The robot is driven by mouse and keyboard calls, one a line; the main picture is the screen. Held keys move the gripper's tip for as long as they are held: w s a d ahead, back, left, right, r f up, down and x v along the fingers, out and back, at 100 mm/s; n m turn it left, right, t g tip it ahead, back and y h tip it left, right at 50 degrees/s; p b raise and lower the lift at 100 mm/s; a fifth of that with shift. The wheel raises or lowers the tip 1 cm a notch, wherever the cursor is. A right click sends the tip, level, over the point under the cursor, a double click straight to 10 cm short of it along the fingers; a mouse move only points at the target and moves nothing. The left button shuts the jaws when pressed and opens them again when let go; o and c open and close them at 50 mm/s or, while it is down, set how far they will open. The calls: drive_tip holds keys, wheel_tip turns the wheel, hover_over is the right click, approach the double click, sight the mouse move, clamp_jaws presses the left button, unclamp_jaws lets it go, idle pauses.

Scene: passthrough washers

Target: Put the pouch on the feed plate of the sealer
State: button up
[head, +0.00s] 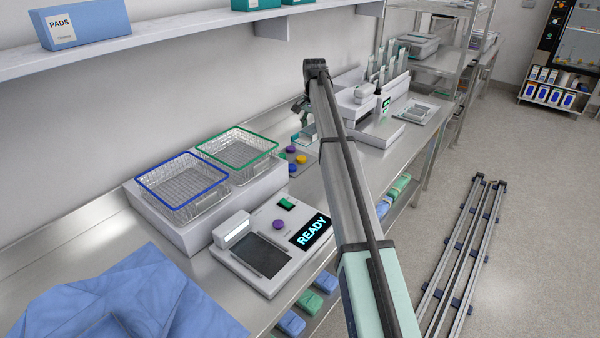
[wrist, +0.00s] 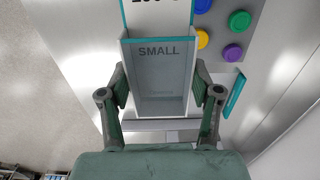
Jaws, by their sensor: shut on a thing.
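A white and teal panel (wrist: 158,14) with cut-off dark lettering is just beyond. In the head view, a flat white device (head: 265,244) with a dark plate (head: 262,254) and a READY display stands in front. Another white device (head: 362,112) with a small green display stands farther back. I cannot tell which is the sealer. My arm partly hides my gripper there.
Blue-rimmed (head: 182,183) and green-rimmed (head: 238,146) wire baskets stand at the back left. Blue cloth (head: 125,295) covers the near left bench. Coloured discs (head: 296,158) sit near my gripper. A shelf (head: 150,36) hangs above. The floor rails (head: 465,250) are at right.

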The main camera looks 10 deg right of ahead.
sight(312, 173)
wheel_tip(312, 173, down, 17)
drive_tip(key=p, duration=0.4)
drive_tip(key=shift+r, duration=0.1)
drive_tip(key=o, duration=0.8)
wheel_tip(312, 173, up, 11)
drive_tip(key=b, duration=0.3)
drive_tip(key=shift+o, duration=0.7)
drive_tip(key=shift+r, duration=0.55)
